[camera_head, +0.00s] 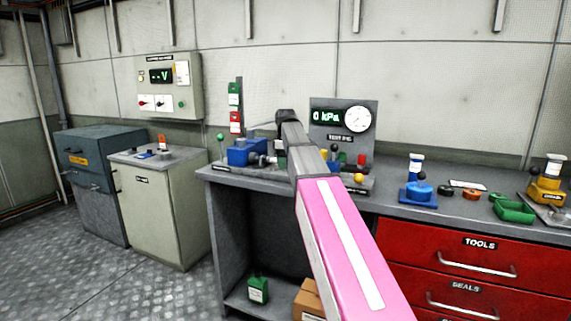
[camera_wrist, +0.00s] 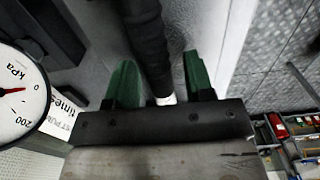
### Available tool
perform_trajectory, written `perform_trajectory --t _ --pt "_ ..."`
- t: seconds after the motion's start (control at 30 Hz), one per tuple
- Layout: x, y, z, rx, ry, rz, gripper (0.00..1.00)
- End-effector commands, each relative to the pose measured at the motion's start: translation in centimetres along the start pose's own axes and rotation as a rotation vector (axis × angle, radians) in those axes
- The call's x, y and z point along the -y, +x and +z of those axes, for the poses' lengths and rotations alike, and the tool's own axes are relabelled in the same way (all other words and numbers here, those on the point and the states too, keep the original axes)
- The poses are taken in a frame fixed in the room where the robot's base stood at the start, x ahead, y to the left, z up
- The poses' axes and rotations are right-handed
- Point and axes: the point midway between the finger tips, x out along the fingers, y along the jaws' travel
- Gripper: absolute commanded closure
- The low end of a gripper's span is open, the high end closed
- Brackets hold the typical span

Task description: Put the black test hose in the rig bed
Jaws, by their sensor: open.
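My gripper (camera_wrist: 160,82) is open in the wrist view, with its green fingers apart. A black hose-like length with a pale end, which looks like the black test hose (camera_wrist: 148,45), runs between the fingers. I cannot tell whether it touches either finger. In the head view my gripper's dark end (camera_head: 287,117) is above the bench, left of the test rig panel (camera_head: 369,118), which reads 0 kPa. My pink arm covers part of the rig's base, and I cannot make out the rig bed or the hose clearly there.
A blue vise-like block (camera_head: 240,153) stands left of my arm. A control box (camera_head: 168,88) hangs on the wall at left.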

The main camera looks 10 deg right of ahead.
Motion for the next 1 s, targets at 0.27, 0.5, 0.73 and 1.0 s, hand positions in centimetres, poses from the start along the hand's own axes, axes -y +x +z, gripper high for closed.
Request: perform_trajectory --t 0.27,0.5,0.73,1.0 --pt "-0.2 -4.5 -0.1 -0.002 0.0 0.003 0.52" --pt "-0.1 -9.0 -0.1 -0.001 0.0 0.001 0.52" --pt "-0.1 -11.5 -0.1 0.0 0.0 0.0 0.52" --pt "0.0 -11.9 0.0 0.0 0.0 0.0 0.52"
